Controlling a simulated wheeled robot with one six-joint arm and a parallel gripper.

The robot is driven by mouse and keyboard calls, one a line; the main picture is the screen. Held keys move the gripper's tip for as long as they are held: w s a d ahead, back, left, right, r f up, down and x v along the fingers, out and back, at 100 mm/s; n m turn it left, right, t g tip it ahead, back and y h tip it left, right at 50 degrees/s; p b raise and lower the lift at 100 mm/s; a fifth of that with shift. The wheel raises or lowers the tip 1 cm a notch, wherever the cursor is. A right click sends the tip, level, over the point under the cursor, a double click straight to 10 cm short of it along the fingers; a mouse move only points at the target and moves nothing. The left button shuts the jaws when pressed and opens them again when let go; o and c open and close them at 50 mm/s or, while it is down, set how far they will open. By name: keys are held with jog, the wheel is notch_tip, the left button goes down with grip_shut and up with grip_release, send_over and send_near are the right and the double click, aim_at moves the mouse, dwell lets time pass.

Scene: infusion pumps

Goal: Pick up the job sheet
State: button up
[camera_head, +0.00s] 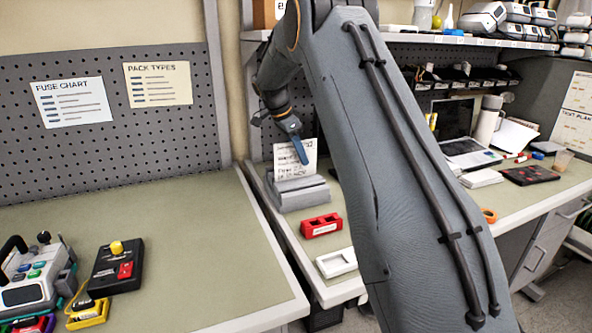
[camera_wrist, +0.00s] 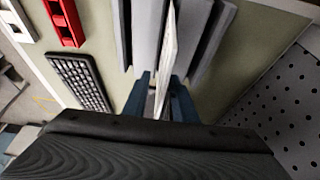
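The job sheet (camera_head: 290,156) is a white sheet with writing, standing upright in a grey slotted holder (camera_head: 300,194) on the bench. In the wrist view the sheet (camera_wrist: 170,42) shows nearly edge-on, rising from the holder (camera_wrist: 209,40). My gripper (camera_head: 302,158) points down at the sheet, with one blue finger visible in front of it in the head view. In the wrist view my gripper (camera_wrist: 164,92) has its two blue fingers apart, one on each side of the sheet's edge. A gap shows between them, and I see no clear grip on the sheet.
A red tray (camera_head: 321,225) and a white tray (camera_head: 337,262) lie in front of the holder. A pegboard (camera_head: 100,150) stands at the left. A black gridded item (camera_wrist: 80,82) shows in the wrist view. A laptop (camera_head: 468,150) stands further right.

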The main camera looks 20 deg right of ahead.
jog(key=shift+c, duration=0.4)
grip_shut()
jog(key=shift+r, duration=0.2)
